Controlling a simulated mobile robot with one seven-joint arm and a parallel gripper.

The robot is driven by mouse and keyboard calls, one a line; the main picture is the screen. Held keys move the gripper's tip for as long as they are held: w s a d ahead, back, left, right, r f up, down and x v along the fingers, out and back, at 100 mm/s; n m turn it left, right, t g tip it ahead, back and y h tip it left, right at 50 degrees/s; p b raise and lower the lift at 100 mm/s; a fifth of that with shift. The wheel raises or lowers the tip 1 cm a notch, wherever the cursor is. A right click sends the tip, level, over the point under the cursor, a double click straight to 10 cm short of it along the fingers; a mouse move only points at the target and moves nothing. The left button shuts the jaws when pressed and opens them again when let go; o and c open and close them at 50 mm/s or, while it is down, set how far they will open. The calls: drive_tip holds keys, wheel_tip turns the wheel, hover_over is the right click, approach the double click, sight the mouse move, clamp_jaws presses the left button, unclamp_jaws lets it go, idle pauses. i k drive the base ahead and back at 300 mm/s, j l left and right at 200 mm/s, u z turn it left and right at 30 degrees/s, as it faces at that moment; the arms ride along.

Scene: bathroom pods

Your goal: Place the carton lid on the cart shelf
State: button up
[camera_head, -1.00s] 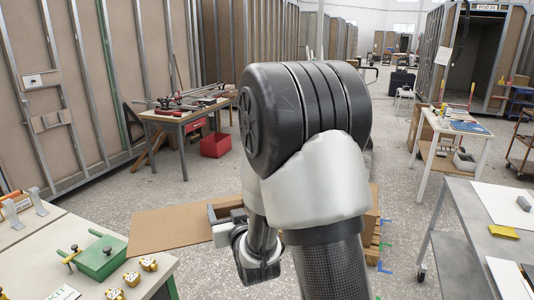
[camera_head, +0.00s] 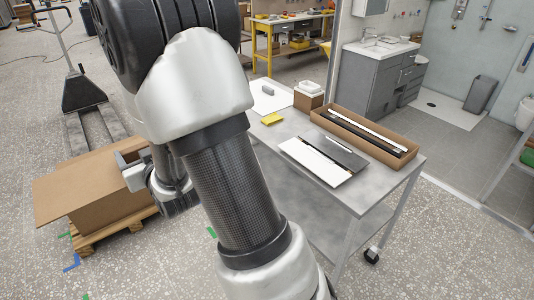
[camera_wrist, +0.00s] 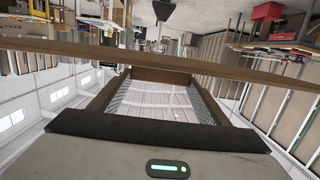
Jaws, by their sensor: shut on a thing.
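The carton lid (camera_head: 75,182) is a flat brown cardboard sheet, seen at the lower left in the head view. My gripper (camera_head: 130,168) is shut on its right end, partly hidden by my arm. In the wrist view the lid (camera_wrist: 60,48) shows as a thin brown strip, nearly edge-on, crossing between the fingers of my gripper (camera_wrist: 160,72). A brown carton (camera_head: 112,208) is below the lid; I cannot tell whether they touch. The grey cart (camera_head: 375,195) stands to the right of my arm, with its lower cart shelf (camera_head: 340,222) bare where visible.
The carton stands on a wooden pallet (camera_head: 128,226) beside a pallet jack (camera_head: 82,92). The cart top carries panels (camera_head: 318,162), a long open box (camera_head: 403,155), a yellow item (camera_head: 272,119) and a small box (camera_head: 308,100).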

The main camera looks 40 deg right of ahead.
sight(309, 218)
drive_tip(key=i+j+z, duration=0.2)
drive_tip(key=i+z, duration=0.15)
drive_tip(key=z, duration=0.15)
drive_tip(key=i+j+z, duration=0.3)
drive_tip(key=z, duration=0.15)
drive_tip(key=i+j+z, duration=0.15)
drive_tip(key=j, duration=0.25)
drive_tip(key=i+j+z, duration=0.15)
drive_tip(key=j, duration=0.2)
drive_tip(key=i+j+z, duration=0.15)
drive_tip(key=j, duration=0.25)
drive_tip(key=j+z, duration=0.15)
drive_tip(key=j, duration=0.25)
